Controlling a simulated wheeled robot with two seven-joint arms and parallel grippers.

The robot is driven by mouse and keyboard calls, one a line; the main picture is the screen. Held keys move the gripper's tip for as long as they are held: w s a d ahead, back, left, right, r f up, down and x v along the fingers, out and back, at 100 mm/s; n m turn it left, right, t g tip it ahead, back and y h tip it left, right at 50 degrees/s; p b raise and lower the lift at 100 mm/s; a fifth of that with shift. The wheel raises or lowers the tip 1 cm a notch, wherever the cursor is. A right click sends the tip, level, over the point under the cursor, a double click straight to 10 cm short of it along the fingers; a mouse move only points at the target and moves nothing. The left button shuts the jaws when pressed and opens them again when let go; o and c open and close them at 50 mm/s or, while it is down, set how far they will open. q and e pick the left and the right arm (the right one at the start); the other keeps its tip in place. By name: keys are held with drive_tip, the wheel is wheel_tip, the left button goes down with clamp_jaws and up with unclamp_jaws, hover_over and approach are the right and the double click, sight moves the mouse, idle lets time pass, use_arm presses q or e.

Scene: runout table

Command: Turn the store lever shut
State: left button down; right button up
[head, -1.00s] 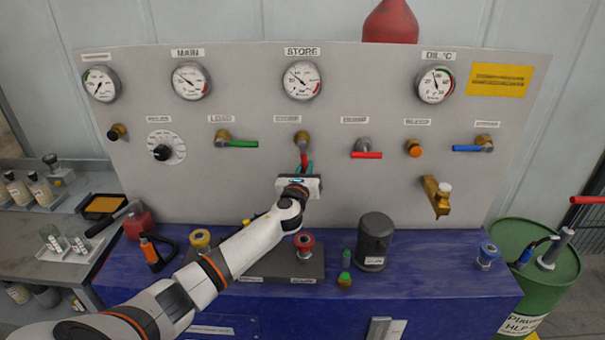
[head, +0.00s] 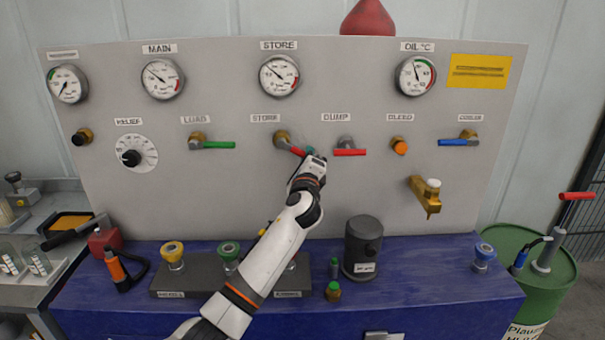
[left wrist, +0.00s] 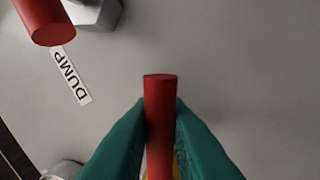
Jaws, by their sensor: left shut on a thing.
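The store lever has a red handle (head: 298,151) on a brass valve (head: 281,138), under the STORE label on the grey panel. The handle points right and slightly down from its valve. My left gripper (head: 313,156) is shut on the handle's outer part and partly hides its end. In the left wrist view the green fingers of my left gripper (left wrist: 160,140) close on both sides of the red handle (left wrist: 160,95), whose end stands out between them. My right gripper is not in view.
The red dump lever (head: 350,152) lies level, close to the right of my left gripper; its handle end also shows in the left wrist view (left wrist: 45,20). The green load lever (head: 219,145) is to the left. A dark grey canister (head: 363,245) stands on the blue bench below.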

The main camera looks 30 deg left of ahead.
use_arm(q)
drive_tip(key=n, duration=0.1)
drive_tip(key=r+n+b, duration=0.1)
drive_tip(key=n+y+b, duration=0.1)
drive_tip(key=n, duration=0.1)
drive_tip(key=shift+w+d+r, duration=0.2)
drive_tip(key=shift+d+r, duration=0.15)
drive_tip(key=shift+r, duration=0.05)
drive_tip(key=shift+r+n+g+y+b, duration=0.45)
drive_tip(key=shift+r+n+b, duration=0.5)
drive_tip(key=shift+n, duration=0.55)
drive_tip(key=c, duration=1.4)
unclamp_jaws()
drive_tip(key=shift+c, duration=0.2)
drive_tip(key=b+v, duration=0.2)
drive_tip(key=v, duration=1)
